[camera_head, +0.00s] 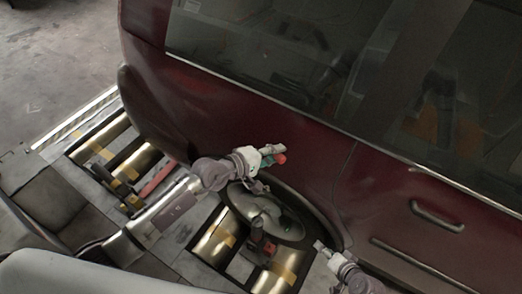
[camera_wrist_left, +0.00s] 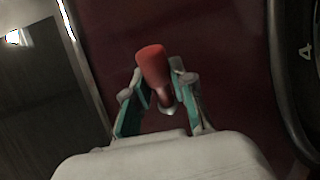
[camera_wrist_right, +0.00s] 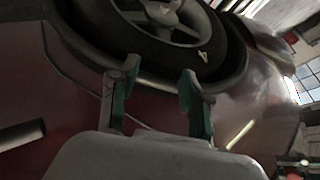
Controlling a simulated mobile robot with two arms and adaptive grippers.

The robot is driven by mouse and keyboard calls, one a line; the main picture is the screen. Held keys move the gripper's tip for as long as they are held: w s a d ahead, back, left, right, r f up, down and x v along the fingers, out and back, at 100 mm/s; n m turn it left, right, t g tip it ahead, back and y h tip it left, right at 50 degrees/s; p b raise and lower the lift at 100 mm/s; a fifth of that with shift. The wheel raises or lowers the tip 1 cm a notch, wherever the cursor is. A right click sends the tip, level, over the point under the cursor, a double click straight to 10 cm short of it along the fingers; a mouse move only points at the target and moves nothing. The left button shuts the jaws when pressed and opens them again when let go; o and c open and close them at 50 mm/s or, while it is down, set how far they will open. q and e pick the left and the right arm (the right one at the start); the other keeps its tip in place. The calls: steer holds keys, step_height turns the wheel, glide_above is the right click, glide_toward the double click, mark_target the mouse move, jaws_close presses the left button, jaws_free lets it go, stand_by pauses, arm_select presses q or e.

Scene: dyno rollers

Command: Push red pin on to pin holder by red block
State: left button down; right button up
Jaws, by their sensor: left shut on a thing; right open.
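My left gripper (camera_head: 272,152) is shut on the red pin (camera_head: 281,158) and holds it in the air in front of the car's side, above the wheel. In the left wrist view the red pin (camera_wrist_left: 153,66) stands between the green-padded fingers (camera_wrist_left: 162,92), its thick red end past the fingertips. My right gripper (camera_head: 320,246) is open and empty, right of the wheel; the right wrist view shows its spread fingers (camera_wrist_right: 157,82). A small red block (camera_head: 270,248) shows by the near rollers, below the wheel. I cannot make out the pin holder clearly.
The dark red car (camera_head: 330,170) fills the far side. Its wheel (camera_head: 270,215) sits by the near metal rollers (camera_head: 215,240). More rollers (camera_head: 115,150) and a red bar (camera_head: 158,180) lie at the left. Open floor (camera_head: 50,60) is at the upper left.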

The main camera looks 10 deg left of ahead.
steer(key=w+a+r+m+t+y, duration=0.1)
steer(key=w+a+r+y, duration=0.15)
steer(key=r, duration=0.55)
steer(key=w+a+r+m+t+y, duration=0.1)
steer(key=w+a+r+t, duration=0.1)
steer(key=w+a+r, duration=0.35)
steer(key=m+y, duration=0.1)
steer(key=y, duration=0.3)
glide_toward(284, 161)
steer(key=shift+m+t+h, duration=0.25)
steer(key=shift+m+t, duration=0.15)
steer(key=x, duration=0.9)
steer(key=shift+s+a+r, duration=0.15)
steer(key=shift+a+r, duration=0.1)
steer(key=shift+a, duration=0.25)
steer(key=shift+d+f, duration=0.2)
steer(key=shift+f, duration=0.15)
jaws_close()
arm_select(q)
steer(key=c, duration=0.9)
jaws_free()
